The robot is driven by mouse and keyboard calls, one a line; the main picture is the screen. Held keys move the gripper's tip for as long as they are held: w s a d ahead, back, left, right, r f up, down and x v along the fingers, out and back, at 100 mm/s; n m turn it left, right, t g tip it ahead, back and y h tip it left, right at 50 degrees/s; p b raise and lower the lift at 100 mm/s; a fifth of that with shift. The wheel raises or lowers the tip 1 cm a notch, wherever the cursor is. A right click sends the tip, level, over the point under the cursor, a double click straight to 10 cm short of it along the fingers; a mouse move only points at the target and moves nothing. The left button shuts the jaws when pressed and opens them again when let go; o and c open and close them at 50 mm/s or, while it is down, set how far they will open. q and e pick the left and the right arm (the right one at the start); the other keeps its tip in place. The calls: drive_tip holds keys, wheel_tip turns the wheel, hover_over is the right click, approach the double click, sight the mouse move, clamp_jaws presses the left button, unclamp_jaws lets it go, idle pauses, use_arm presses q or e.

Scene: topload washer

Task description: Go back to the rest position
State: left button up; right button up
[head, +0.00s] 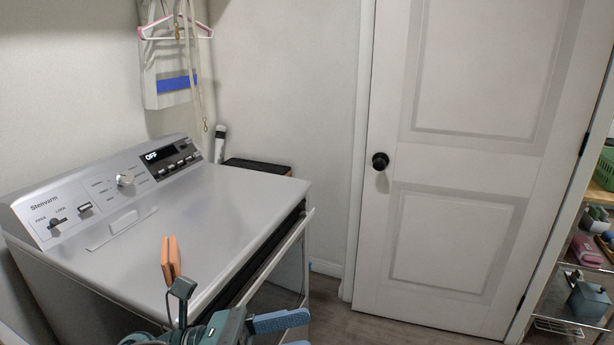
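The washer (200,205) stands at the left, with a flat silver top that looks closed. Its control panel (105,187) has knobs and a display reading OFF. Parts of my grippers and teal arm links show at the bottom, left of centre. An orange finger part (171,258) stands upright in front of the washer's top; I take it as my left gripper's. A blue finger part (280,321) points right beside the washer's front edge; I take it as my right gripper's. Most of both grippers is cut off or hidden, and I see nothing held.
A white door (455,150) with a black knob (380,161) is shut at the right. A shelf rack (572,270) with small items and a green basket (605,165) stands at the far right. Bare floor (400,327) shows before the door. A bag (168,75) hangs on the wall.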

use_arm(q)
drive_tip(key=w+a+f+n+t+y, duration=0.25)
drive_tip(key=n+t, duration=0.25)
drive_tip(key=n, duration=0.5)
drive_tip(key=w+a+f+n+t+y, duration=0.1)
drive_tip(key=a+f+n+t+y, duration=0.3)
drive_tip(key=n, duration=0.6)
drive_tip(key=w+a+f+n+t+y, duration=0.1)
drive_tip(key=f+n+t+y, duration=0.2)
drive_tip(key=n+t, duration=0.55)
drive_tip(key=s+a+f+n+g+y, duration=0.1)
drive_tip(key=s+f+n+g+y, duration=0.1)
drive_tip(key=f+n, duration=0.4)
drive_tip(key=s+a+f+n+g+y, duration=0.2)
drive_tip(key=s+f+n+g+y, duration=0.1)
drive_tip(key=s+f+n+g, duration=0.1)
drive_tip(key=s+a+f+n+g+y+p, duration=0.1)
drive_tip(key=s+f+n+g+y, duration=0.1)
drive_tip(key=s+f+n, duration=0.3)
wheel_tip(320, 180, down, 5)
drive_tip(key=n+g, duration=0.1)
drive_tip(key=n, duration=0.2)
drive_tip(key=shift+a+r, duration=0.15)
drive_tip(key=shift+y, duration=0.25)
drive_tip(key=shift+c, duration=0.4)
